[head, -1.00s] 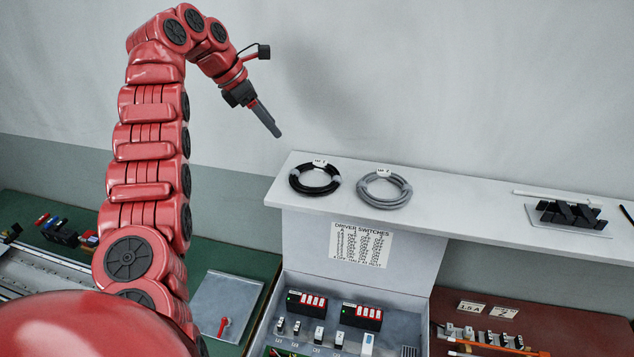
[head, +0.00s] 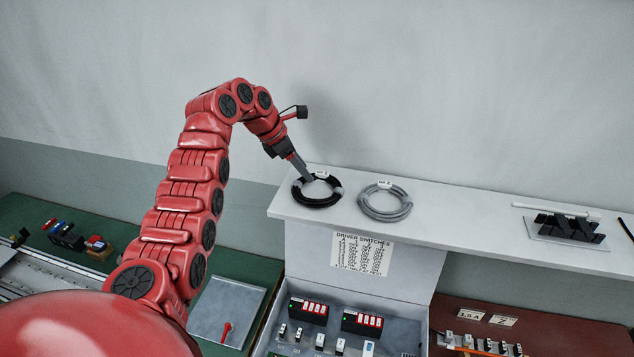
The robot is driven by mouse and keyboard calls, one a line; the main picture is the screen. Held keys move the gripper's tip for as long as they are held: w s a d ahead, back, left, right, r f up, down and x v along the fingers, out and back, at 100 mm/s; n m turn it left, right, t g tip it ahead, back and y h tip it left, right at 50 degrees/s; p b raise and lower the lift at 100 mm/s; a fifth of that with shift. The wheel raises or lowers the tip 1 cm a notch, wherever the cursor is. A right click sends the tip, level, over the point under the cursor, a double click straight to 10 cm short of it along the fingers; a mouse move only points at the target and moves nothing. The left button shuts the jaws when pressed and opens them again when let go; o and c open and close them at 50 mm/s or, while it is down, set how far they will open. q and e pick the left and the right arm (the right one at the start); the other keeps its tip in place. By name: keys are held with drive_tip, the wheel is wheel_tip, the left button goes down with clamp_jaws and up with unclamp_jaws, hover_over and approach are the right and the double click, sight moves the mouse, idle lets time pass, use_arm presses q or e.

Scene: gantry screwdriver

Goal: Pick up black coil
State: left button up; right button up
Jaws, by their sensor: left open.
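The black coil (head: 318,202) lies flat near the left end of the white shelf (head: 470,225), with light ties and a small white tag. My left gripper (head: 307,177) points down at the coil's back left side, its fingertips at or just above the ring. I cannot tell whether they touch it. The left gripper is open, and nothing shows held in it. My right gripper is not in view.
A grey coil (head: 385,217) lies just right of the black one. Black pieces on a plate (head: 568,228) and a white rod (head: 556,211) sit farther right on the shelf. Below are an open switch box (head: 335,325) and a green bench (head: 240,262). The mid-right shelf is clear.

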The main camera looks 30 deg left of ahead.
use_arm(q)
drive_tip(key=shift+p+x, duration=0.35)
drive_tip(key=shift+x, duration=0.55)
drive_tip(key=shift+w+d+f, duration=0.1)
drive_tip(key=shift+f, duration=0.1)
clamp_jaws()
